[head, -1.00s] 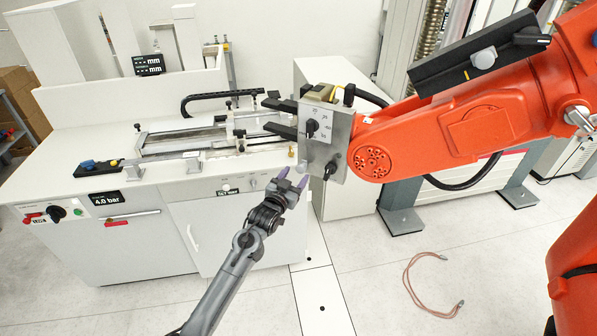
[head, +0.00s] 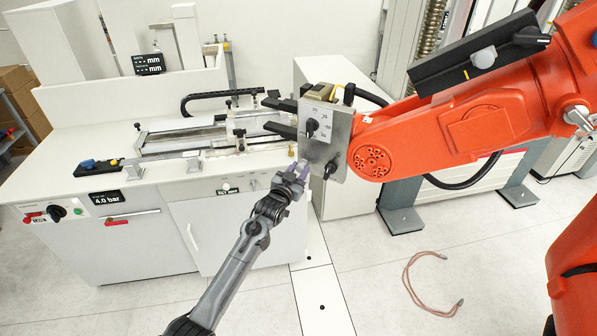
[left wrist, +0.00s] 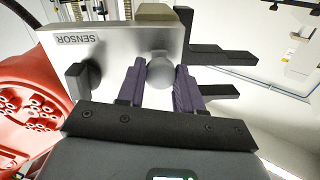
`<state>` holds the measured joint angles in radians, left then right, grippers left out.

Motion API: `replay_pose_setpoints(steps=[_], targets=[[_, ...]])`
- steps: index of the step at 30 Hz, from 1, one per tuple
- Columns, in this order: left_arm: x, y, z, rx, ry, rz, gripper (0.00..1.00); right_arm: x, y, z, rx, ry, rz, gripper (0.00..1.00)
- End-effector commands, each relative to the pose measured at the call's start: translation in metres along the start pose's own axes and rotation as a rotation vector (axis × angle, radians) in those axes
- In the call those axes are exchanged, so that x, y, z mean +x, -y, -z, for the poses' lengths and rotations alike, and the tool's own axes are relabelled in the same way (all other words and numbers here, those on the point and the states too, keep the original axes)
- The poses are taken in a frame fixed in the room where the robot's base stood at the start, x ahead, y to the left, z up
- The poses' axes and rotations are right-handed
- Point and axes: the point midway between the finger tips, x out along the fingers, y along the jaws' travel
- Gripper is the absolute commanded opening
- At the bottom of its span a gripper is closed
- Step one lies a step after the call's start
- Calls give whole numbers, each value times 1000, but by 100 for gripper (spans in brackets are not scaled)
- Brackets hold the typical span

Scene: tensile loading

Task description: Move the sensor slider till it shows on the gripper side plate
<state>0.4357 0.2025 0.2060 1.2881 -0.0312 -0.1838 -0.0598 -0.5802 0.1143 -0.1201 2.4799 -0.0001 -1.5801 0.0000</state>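The metal gripper side plate (head: 322,152) hangs at the end of the orange robot arm. It carries a dial with a black knob (head: 312,127) and a lower black knob (head: 330,171). In the left wrist view the plate (left wrist: 115,50) reads "SENSOR" upside down, with a black knob (left wrist: 79,82) below the word. A round grey knob (left wrist: 159,69) sits by the plate's edge. My left gripper (head: 298,168) is at the plate's lower left. Its purple fingers (left wrist: 160,84) are apart, on either side of the round knob; contact is unclear. My right gripper is not in view.
The orange arm (head: 470,115) fills the upper right. Black jaws (head: 281,116) project left from the plate toward the testing bench (head: 75,190). A pinkish cable (head: 409,275) lies on the floor.

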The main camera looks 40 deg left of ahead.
Motion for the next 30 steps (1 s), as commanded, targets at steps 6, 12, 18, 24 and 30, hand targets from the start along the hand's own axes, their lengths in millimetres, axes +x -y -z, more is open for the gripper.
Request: replay_pose_setpoints(steps=[6,12,18,24,30], targets=[[0,0,0,0,0,1,0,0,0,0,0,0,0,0],[0,2,8,0,0,1,0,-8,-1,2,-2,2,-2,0],[0,2,6,-1,0,2,0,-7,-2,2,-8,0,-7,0],[0,2,6,-1,0,1,55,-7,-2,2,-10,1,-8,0],[0,1,6,0,0,1,61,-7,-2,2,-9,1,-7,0]])
